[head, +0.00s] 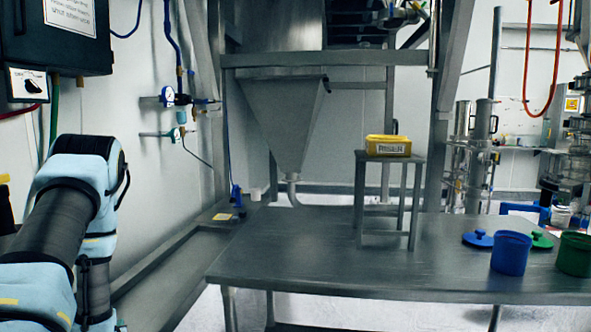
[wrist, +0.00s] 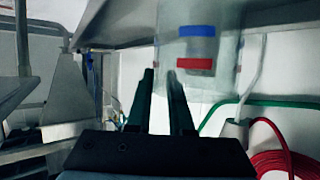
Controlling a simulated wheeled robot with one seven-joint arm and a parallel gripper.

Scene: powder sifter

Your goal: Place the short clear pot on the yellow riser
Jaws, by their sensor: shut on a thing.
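The yellow riser (head: 388,146) is a low yellow block with a label, on top of a small metal stand on the steel table. The clear pot (wrist: 226,60) shows in the wrist view, see-through, with a blue band and a red band on a pale patch. Its upper part is cut off by the frame. My gripper (wrist: 161,73) is shut on the pot near its left side, with a narrow gap between the fingers. The exact contact is hard to see through the clear wall. The head view shows only my arm at the left, not the gripper or pot.
The steel table (head: 330,262) is clear at front left. A blue tub (head: 511,253), a green tub (head: 574,254) and their lids stand at its right. A metal hopper (head: 285,120) and frame posts rise behind. A dark wall box (head: 55,40) hangs above my arm.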

